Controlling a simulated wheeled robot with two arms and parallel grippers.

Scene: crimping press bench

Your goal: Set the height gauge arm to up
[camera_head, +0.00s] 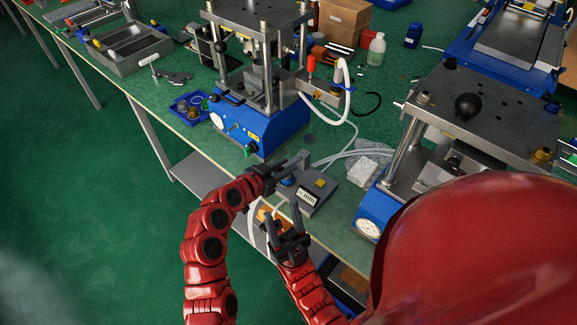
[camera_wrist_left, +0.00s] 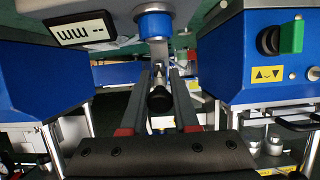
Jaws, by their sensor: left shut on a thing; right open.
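The height gauge (camera_head: 325,188) is a grey box with a "mm" display and a yellow button, near the front edge of the bench. In the left wrist view its display (camera_wrist_left: 82,30) appears upside down. The gauge arm (camera_wrist_left: 158,55) runs from a blue round hub (camera_wrist_left: 154,24) to a black knob (camera_wrist_left: 160,100). My left gripper (camera_head: 272,176) is beside the gauge; in the wrist view its fingers lie on both sides of the arm, shut on it. The head view hides most of the arm behind this gripper. My right gripper (camera_head: 290,240) is open and empty, below and nearer than the gauge.
A blue press (camera_head: 248,127) with steel columns stands behind the gauge. Another press (camera_head: 470,110) stands to the right. White hoses (camera_head: 335,155) and a clear bag (camera_head: 362,170) lie between them. A blue tray (camera_head: 190,108) sits left. The floor in front is clear.

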